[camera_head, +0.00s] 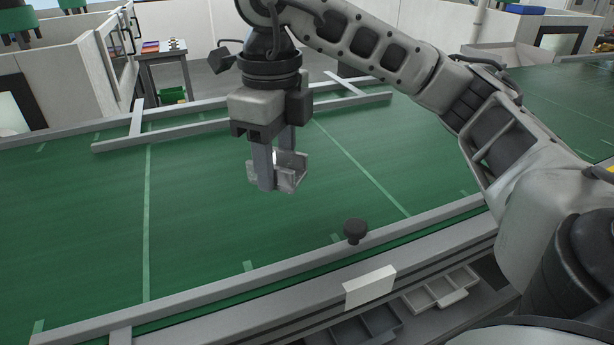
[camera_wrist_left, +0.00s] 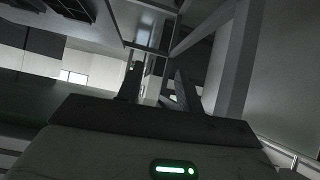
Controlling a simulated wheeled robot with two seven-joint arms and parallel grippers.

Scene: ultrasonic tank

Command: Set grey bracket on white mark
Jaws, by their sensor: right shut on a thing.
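The grey bracket (camera_head: 292,174) is a small, light grey angular piece, held upright above the green belt in the head view. My right gripper (camera_head: 275,178) is shut on it, with its fingers pointing down and partly covering it. I cannot tell the exact gap between bracket and belt. I see no clear white mark on the belt surface; pale green lines cross it. A blank white plate (camera_head: 370,288) sits on the front rail. My left gripper (camera_wrist_left: 158,85) shows only in the left wrist view, its two fingers apart with nothing visible between them.
The green belt (camera_head: 200,220) is mostly bare, with grey rails along its far and near edges. A black knob (camera_head: 355,230) stands on the near rail. Grey trays (camera_head: 438,290) lie below the rail. A small table (camera_head: 163,58) stands at the back left.

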